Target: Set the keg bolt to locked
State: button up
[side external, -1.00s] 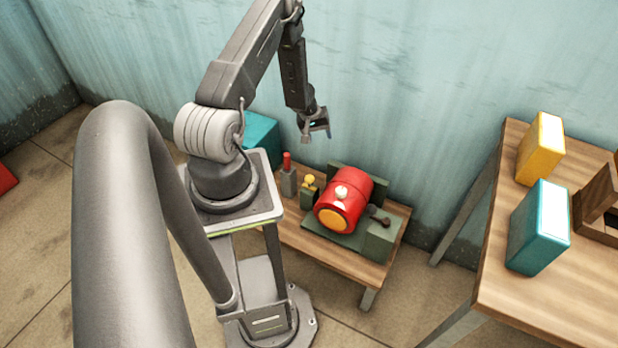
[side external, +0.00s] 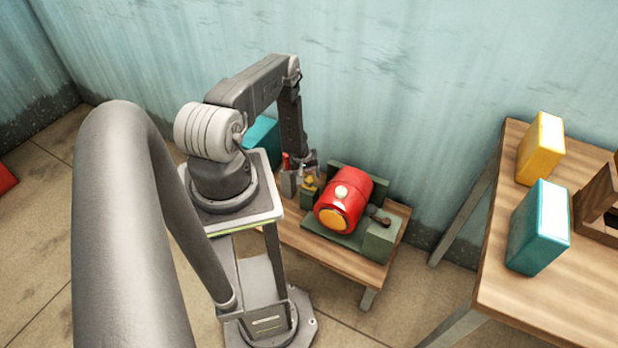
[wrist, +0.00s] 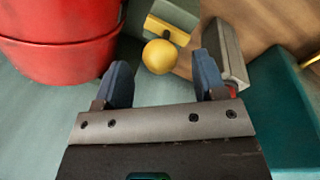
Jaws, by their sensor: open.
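The red keg (side external: 345,204) lies on its side in a green cradle on a low wooden bench. Beside it, on the left, a yellow ball knob (side external: 309,179) sits on a small green block (side external: 309,199); I take this to be the keg bolt. In the wrist view the yellow knob (wrist: 159,57) shows in front of my fingertips, with a yellow bar on the green block (wrist: 172,22) behind it. My gripper (wrist: 162,72) is open and empty, its fingers to either side of the knob. I cannot tell the depth gap. In the side view my gripper (side external: 309,163) is just above the knob.
A grey block with a red handle (side external: 288,178) stands close left of the knob. A dark lever (side external: 379,217) is right of the keg. A teal box (side external: 262,138) is behind. The right table (side external: 545,300) holds yellow and teal boxes.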

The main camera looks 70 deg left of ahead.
jog(key=shift+w+f, duration=0.2)
jog(key=shift+f, duration=0.9)
